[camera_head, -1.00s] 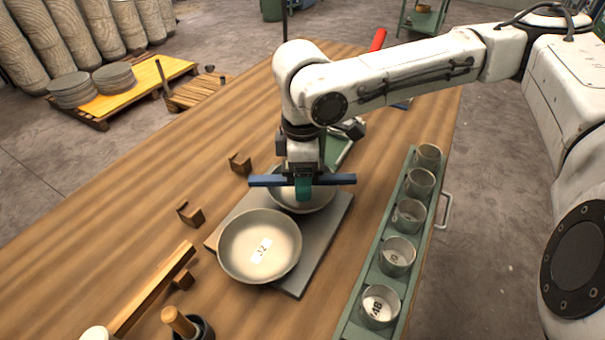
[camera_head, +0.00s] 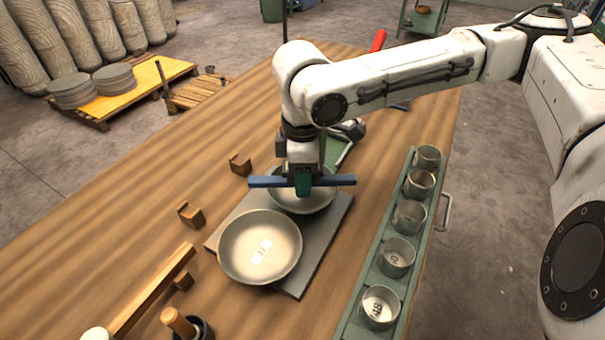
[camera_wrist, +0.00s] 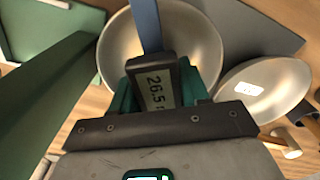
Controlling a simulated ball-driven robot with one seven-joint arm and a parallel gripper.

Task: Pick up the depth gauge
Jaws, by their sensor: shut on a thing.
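The depth gauge (camera_head: 266,181) is a blue bar with a dark display body. It is held level over the far bowl (camera_head: 299,203). In the wrist view its display (camera_wrist: 158,88) reads about 26.5, and its blue bar (camera_wrist: 147,25) crosses the bowl's rim (camera_wrist: 213,45). My gripper (camera_head: 303,184) is shut on the gauge's body, with a green finger on each side of it in the wrist view (camera_wrist: 158,92). Whether the bar touches the far bowl's rim cannot be told. The near bowl (camera_head: 259,247), with a white label, sits in front.
Both bowls stand on a grey plate (camera_head: 306,265). A green rack (camera_head: 352,322) with several metal cups runs along the right table edge. Wooden blocks (camera_head: 190,214), a wooden rail (camera_head: 152,290) and a wooden-handled tool in a dark pot (camera_head: 178,322) lie left. The table's left middle is clear.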

